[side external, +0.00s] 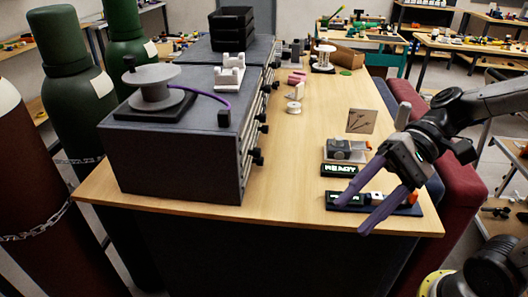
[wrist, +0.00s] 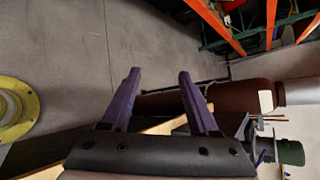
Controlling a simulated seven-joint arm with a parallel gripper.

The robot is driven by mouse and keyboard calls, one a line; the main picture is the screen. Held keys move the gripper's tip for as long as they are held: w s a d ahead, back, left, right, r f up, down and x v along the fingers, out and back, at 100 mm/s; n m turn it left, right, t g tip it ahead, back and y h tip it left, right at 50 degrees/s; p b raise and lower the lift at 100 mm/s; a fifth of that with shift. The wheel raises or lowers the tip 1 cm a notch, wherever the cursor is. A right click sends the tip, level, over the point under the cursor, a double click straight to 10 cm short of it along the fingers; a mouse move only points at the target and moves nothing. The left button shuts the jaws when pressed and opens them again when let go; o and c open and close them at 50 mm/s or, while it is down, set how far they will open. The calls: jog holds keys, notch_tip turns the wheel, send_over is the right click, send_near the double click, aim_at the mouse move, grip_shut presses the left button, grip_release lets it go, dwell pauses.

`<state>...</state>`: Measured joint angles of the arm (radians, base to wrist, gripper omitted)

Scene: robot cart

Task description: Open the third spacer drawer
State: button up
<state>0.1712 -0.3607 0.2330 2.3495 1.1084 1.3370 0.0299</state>
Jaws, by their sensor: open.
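A dark grey drawer cabinet (side external: 165,160) stands at the left of the wooden table. Its drawer fronts (side external: 246,160) face right and carry black knobs. They are seen at a steep angle, all look closed, and I cannot read any labels to tell which is the third spacer drawer. My gripper (side external: 350,217) has two purple fingers, spread apart and empty, above the table's front right, well to the right of the drawer fronts. The wrist view shows the same open gripper (wrist: 158,73) with nothing between the fingers; the drawer fronts cannot be made out there.
A spool (side external: 153,88) and a white bracket (side external: 229,74) sit on the cabinet. A second cabinet (side external: 240,50) with black trays stands behind. Small devices with lit displays (side external: 340,170) lie below my gripper. Bare tabletop (side external: 285,170) lies between them and the drawers.

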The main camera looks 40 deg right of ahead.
jog(key=w+d+m+t+y, duration=0.25)
jog(key=w+m, duration=0.35)
jog(key=w, duration=0.3)
jog(key=w+d+f+m+t, duration=0.2)
jog(key=w+d+m+t, duration=0.1)
jog(key=w+d+f+m+t+h, duration=0.1)
jog(key=w+d+f+m+t, duration=0.1)
jog(key=w+d+f+m, duration=0.1)
jog(key=w+d+f+m+t, duration=0.3)
jog(key=d+m, duration=0.1)
jog(key=shift+w+d+t+h, duration=0.15)
jog(key=shift+d+t+h, duration=0.1)
jog(key=shift+d+t, duration=0.1)
jog(key=x, duration=1.3)
jog(key=shift+w+a+r, duration=0.15)
jog(key=shift+w+a, duration=0.1)
grip_shut()
